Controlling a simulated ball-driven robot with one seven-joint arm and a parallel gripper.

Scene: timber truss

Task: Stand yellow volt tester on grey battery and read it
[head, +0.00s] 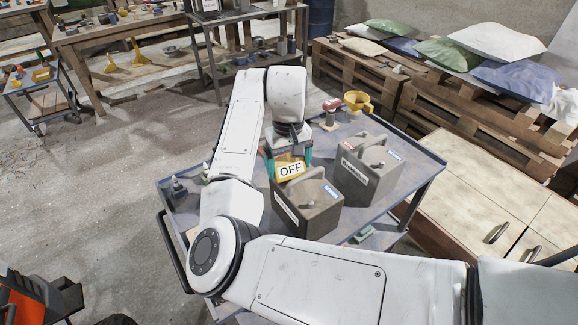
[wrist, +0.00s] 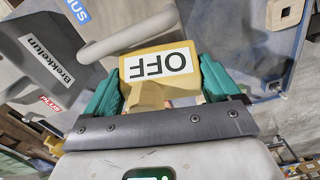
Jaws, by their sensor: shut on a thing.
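A yellow volt tester (head: 290,169) with a white label reading OFF shows in the head view at the far top edge of a grey battery (head: 308,211). In the wrist view the tester (wrist: 155,68) appears with its label upside down. My gripper (head: 288,150) is shut on the tester, with a green finger on each side of it. The gripper (wrist: 158,82) also shows in the wrist view, beside a grey battery (wrist: 38,92) with a handle and a Brekkelun label. I cannot tell whether the tester touches the battery; its lower end is hidden.
A second grey battery (head: 366,172) stands close to the right. Both are on a blue-grey metal cart (head: 420,158). A yellow funnel (head: 358,102) and a red-topped item (head: 331,106) stand behind. Small dark items (head: 179,188) sit at left. Pallets with sacks (head: 497,41) are beyond.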

